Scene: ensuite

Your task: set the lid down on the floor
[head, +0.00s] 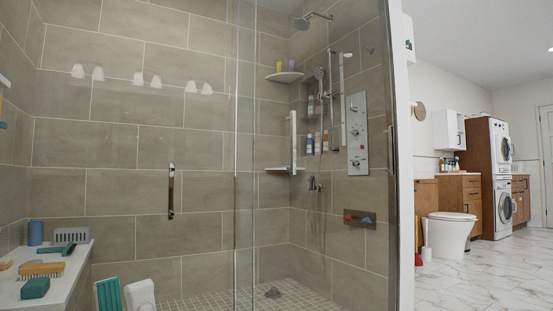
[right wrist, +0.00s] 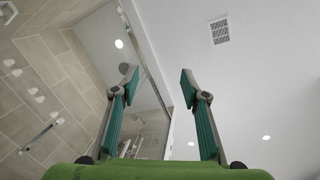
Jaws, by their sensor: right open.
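My right gripper (head: 124,295) shows at the bottom left of the head view, with a teal pad on one finger and a pale back on the other. In the right wrist view its two teal-padded fingers (right wrist: 161,95) stand apart with nothing between them, pointing up towards the ceiling. I see no loose lid in either view. The floor (head: 480,270) shows as white marble tile at the right of the head view. My left gripper is not in view.
A glass shower enclosure with a door handle (head: 171,191) fills the middle. A ledge (head: 70,275) at the left holds brushes, a blue cup (head: 35,233) and a teal block (head: 35,288). A white toilet (head: 450,235) stands at the right, with open floor before it.

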